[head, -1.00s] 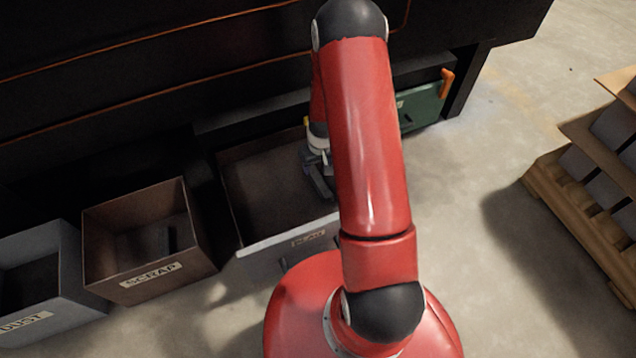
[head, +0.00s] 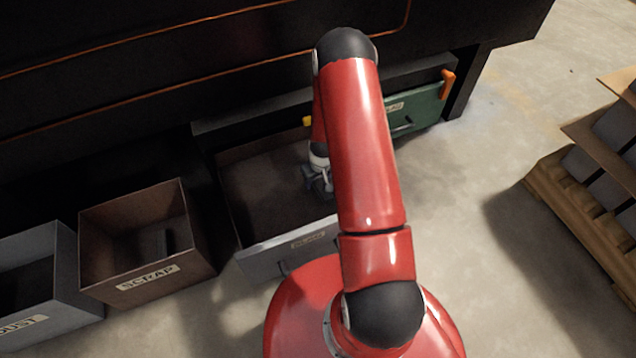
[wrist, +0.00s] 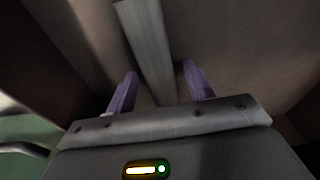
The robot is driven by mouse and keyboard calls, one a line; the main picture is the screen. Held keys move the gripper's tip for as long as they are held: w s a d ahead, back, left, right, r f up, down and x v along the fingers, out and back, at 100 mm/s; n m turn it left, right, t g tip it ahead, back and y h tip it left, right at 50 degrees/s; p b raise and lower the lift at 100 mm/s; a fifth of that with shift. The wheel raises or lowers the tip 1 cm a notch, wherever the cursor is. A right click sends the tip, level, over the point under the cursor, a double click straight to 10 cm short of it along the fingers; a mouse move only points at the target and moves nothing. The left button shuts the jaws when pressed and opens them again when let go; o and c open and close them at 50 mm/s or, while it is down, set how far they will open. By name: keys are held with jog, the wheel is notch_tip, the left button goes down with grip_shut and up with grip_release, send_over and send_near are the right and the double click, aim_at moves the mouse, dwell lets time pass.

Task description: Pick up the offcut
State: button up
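My gripper (wrist: 160,70) is open in the wrist view, with its two purple-grey fingers apart. A long pale grey bar, seemingly the offcut (wrist: 146,42), runs between the fingers from the top of the view. I see no contact between the fingers and the bar. Its near end is hidden by the gripper body. In the head view my gripper (head: 322,183) is inside the open drawer (head: 272,251), near its right side. My red arm covers part of the drawer, and the bar cannot be made out there.
A brown scrap bin (head: 190,268) and a grey dust bin (head: 72,312) stand left of the drawer. A green drawer front (head: 428,108) with an orange part is to the right. Drawer walls surround my gripper. A loaded pallet (head: 580,215) stands far right.

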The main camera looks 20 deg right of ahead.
grip_shut()
jog(key=shift+r, duration=0.15)
